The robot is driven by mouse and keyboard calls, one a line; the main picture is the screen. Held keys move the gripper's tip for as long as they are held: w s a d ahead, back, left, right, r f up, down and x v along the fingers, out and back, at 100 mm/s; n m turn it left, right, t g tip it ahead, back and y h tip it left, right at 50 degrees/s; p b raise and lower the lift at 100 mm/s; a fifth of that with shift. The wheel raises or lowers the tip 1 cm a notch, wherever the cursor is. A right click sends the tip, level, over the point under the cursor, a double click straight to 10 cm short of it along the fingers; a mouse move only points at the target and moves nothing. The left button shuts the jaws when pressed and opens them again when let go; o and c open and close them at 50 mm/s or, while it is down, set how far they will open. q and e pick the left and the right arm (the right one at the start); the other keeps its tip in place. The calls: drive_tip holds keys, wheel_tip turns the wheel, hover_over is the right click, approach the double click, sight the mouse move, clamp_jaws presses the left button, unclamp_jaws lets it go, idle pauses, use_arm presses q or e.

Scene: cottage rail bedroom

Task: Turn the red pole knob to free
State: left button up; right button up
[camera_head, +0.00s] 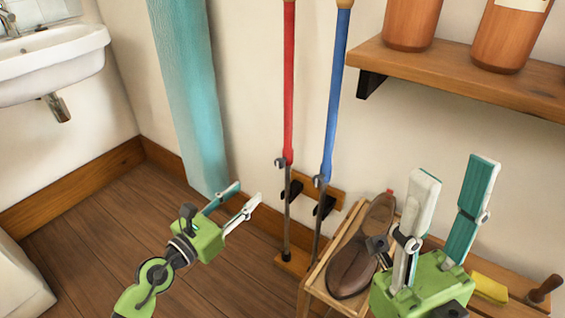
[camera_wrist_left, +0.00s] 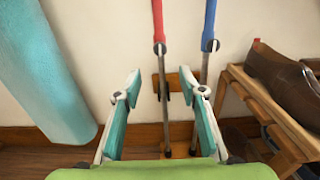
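The red pole (camera_head: 288,90) stands upright against the wall, with a dark knob (camera_head: 280,162) where the red tube meets the grey lower shaft. The red pole (camera_wrist_left: 158,20) and its knob (camera_wrist_left: 160,48) also show in the left wrist view. A blue pole (camera_head: 337,100) with a similar knob (camera_head: 318,181) stands just to its right. My left gripper (camera_head: 246,196) is open and empty, below and left of the red pole's knob, apart from it. My right gripper (camera_head: 455,185) is open and empty at the right, above the shoe rack.
A wooden rack (camera_head: 307,283) with a brown shoe (camera_head: 362,250) stands right of the poles. A wooden shelf (camera_head: 450,75) with bottles juts out at upper right. A teal roll (camera_head: 187,90) leans left of the poles. Wooden floor (camera_head: 90,240) is clear at left.

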sight(278, 164)
use_arm(q)
drive_tip(key=b+x, duration=0.3)
drive_tip(key=x, duration=0.8)
drive_tip(key=shift+w+d, duration=0.2)
drive_tip(key=shift+w, duration=0.1)
drive_tip(key=shift+w+d, duration=0.4)
drive_tip(key=shift+w, duration=0.15)
clamp_jaws()
